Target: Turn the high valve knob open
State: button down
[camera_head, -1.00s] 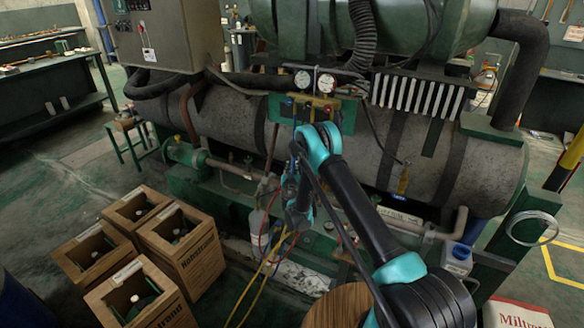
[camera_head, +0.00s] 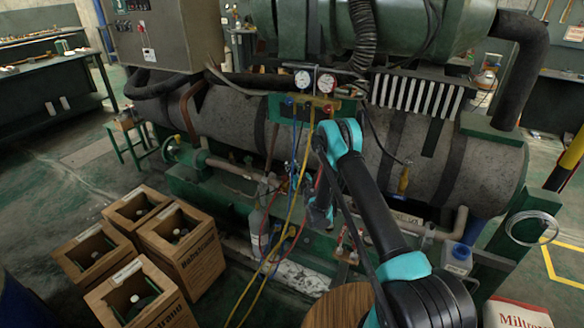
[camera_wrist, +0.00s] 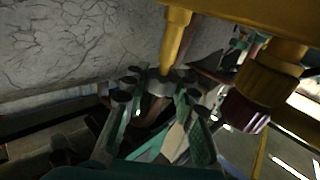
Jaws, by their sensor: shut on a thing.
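In the wrist view the yellow manifold (camera_wrist: 225,15) fills the upper right. A dark red ribbed piece (camera_wrist: 243,110) hangs from a yellow collar there, right of my gripper (camera_wrist: 158,92). My fingers are closed around a small grey-brown cylindrical piece (camera_wrist: 158,88) below a yellow stem (camera_wrist: 174,40). I cannot tell whether it is the knob. In the head view my arm hides the fingertips.
Yellow and blue hoses (camera_head: 275,245) hang down from the manifold. A large grey insulated tank (camera_head: 230,112) lies behind it.

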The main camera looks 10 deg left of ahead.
aim_at(292, 165)
jog(key=c, duration=1.2)
grip_release()
jog(key=shift+r, duration=0.1)
notch_tip(292, 165, up, 10)
jog(key=shift+f, duration=0.1)
